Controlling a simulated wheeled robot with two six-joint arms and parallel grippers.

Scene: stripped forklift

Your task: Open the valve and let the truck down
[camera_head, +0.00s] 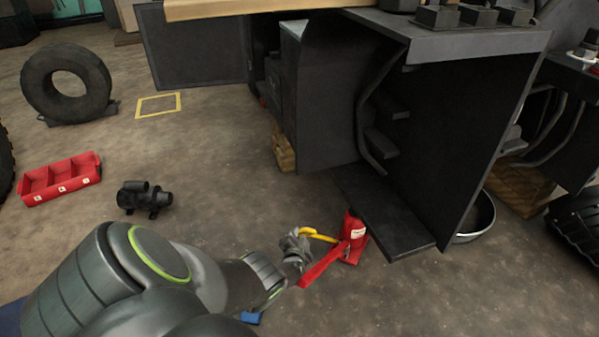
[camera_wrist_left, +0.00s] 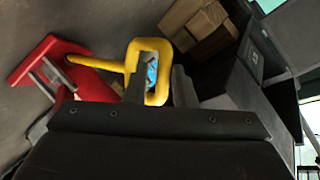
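A red bottle jack (camera_head: 354,240) stands upright on the floor by the low black step of the stripped truck (camera_head: 440,130). A yellow handle (camera_head: 318,235) with a square loop sticks out from the jack, and a red lever (camera_head: 322,266) slants down beside it. My left gripper (camera_head: 296,243) is at the handle's loop end. My right gripper is out of view.
Wooden blocks (camera_head: 283,150) are under the truck body. A dark pan (camera_head: 476,218) sits right of the step. A black pump (camera_head: 145,199), a red divided tray (camera_head: 60,180) and a tyre (camera_head: 66,85) are at left. The floor between the pump and the truck is clear.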

